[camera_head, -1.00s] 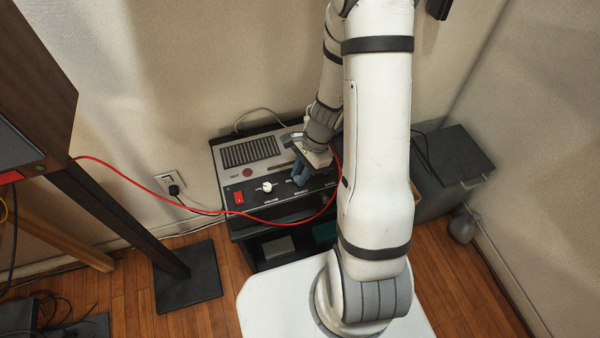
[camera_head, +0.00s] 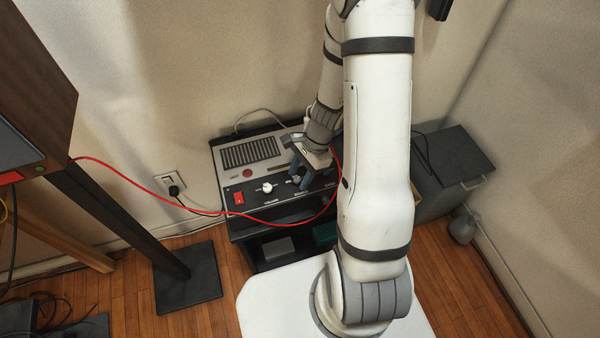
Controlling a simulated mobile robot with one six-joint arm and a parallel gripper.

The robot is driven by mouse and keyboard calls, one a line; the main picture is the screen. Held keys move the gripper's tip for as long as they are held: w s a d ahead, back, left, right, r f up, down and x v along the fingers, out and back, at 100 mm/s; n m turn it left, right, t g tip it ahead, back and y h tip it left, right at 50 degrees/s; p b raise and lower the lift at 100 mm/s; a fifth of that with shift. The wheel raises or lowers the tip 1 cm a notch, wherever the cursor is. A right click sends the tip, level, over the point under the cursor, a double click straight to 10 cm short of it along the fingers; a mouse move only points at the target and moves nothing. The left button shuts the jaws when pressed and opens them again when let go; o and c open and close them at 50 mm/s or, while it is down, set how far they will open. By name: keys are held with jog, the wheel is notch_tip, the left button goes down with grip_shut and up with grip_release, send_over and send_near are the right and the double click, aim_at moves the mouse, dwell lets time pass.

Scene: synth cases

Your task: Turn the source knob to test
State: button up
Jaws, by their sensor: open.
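The grey and black device (camera_head: 233,181) sits on a dark stand, with its control panel facing me. A white knob (camera_head: 267,187) with a pale pointer stands on the panel above what looks like a volume label. My gripper (camera_head: 300,177) points down at the panel just right of that knob, with its blue fingers apart. Between and behind the fingers is a second knob spot, with a label below it that I cannot read surely. The source knob there is mostly hidden, so I cannot tell its setting or whether the fingers touch it.
A red switch (camera_head: 239,198) is at the panel's left. A red cable (camera_head: 192,205) hangs across the panel's front edge and up beside my gripper. A dark cabinet (camera_head: 455,155) stands at right, and a wooden stand with a dark foot (camera_head: 190,279) at left.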

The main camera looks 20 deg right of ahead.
jog(key=p+v, duration=0.1)
jog(key=v, duration=0.6)
jog(key=shift+r, duration=0.35)
jog(key=shift+d+r, duration=0.1)
jog(key=s+a+r+n+t+h+p, duration=0.1)
jog(key=s+r+n, duration=0.2)
jog(key=r+n, duration=0.2)
jog(key=s+a+r+n+t+h+p, duration=0.1)
jog(key=s+r+n, duration=0.3)
jog(key=r, duration=0.6)
jog(key=s+a+r+n+t+h+p, duration=0.1)
jog(key=s+r+n+h+p, duration=0.1)
jog(key=r+n, duration=0.4)
notch_tip(320, 180, up, 2)
jog(key=shift+s+a+t, duration=0.15)
jog(key=shift+s+t, duration=0.25)
jog(key=shift+s, duration=0.4)
jog(key=shift+c, duration=0.5)
